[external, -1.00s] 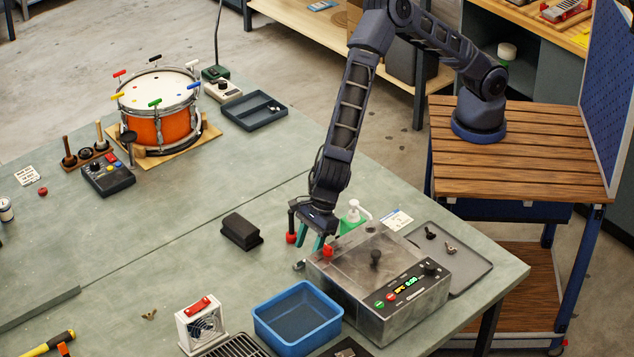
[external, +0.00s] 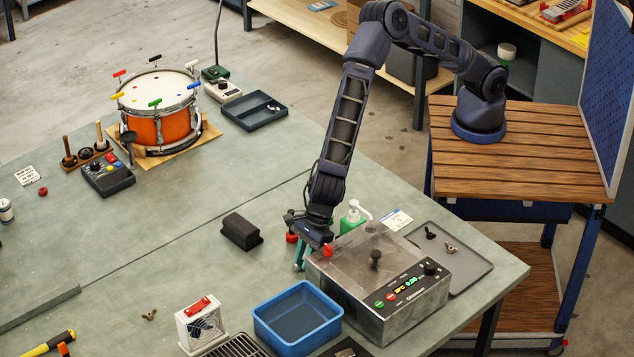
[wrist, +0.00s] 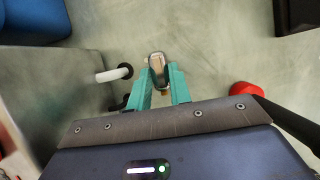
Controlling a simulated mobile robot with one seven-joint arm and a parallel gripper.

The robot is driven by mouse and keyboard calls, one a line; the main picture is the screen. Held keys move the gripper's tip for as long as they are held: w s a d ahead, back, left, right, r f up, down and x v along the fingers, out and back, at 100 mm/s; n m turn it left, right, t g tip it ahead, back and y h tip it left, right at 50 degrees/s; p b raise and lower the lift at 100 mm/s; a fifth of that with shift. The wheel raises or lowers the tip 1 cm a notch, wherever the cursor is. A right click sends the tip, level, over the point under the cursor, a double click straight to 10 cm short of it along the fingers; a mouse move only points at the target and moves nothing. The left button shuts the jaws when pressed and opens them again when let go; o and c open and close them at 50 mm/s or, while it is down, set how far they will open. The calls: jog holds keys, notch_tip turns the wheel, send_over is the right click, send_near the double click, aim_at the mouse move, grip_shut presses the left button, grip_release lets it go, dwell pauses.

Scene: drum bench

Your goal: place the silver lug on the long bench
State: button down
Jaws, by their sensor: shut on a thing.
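My gripper (external: 299,266) points down beside the left back corner of the steel tank, low over the long bench (external: 190,240). In the wrist view its teal fingers (wrist: 160,75) are shut on the silver lug (wrist: 157,60), a small metal piece whose far end shows between the fingertips. The lug cannot be made out in the external view, where the fingers and tank crowd it. I cannot tell whether it touches the bench top.
The steel tank (external: 345,295) with its control panel stands close on the right. A blue bin (external: 270,330) is in front, and a dark block (external: 241,232) lies to the left. A red knob (wrist: 247,93) is near the gripper. The bench is clear further left.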

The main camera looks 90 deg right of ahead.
aim_at(257, 125)
jog(key=shift+r, duration=0.1)
